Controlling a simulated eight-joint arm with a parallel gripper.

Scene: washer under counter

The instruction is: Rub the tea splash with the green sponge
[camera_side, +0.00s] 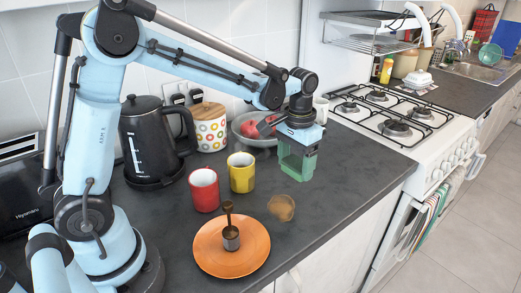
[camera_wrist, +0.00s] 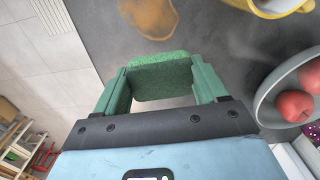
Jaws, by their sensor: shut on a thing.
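My gripper (camera_side: 297,150) is shut on the green sponge (camera_side: 296,170) and holds it over the right part of the dark counter. In the wrist view the sponge (camera_wrist: 162,78) sits between the two green fingers of my gripper (camera_wrist: 163,88). The tea splash (camera_side: 281,207) is a brown patch on the counter, below and slightly left of the sponge in the side view. It also shows in the wrist view (camera_wrist: 155,17), beyond the sponge and apart from it. Whether the sponge touches the counter I cannot tell for sure; it appears raised.
An orange plate (camera_side: 210,262) with a small metal-and-brown item stands near the splash. A red mug (camera_side: 204,190), a yellow mug (camera_side: 241,173) and a bowl of red fruit (camera_side: 243,126) stand behind. A black kettle (camera_side: 148,135) is farther left. The counter's front edge is close by.

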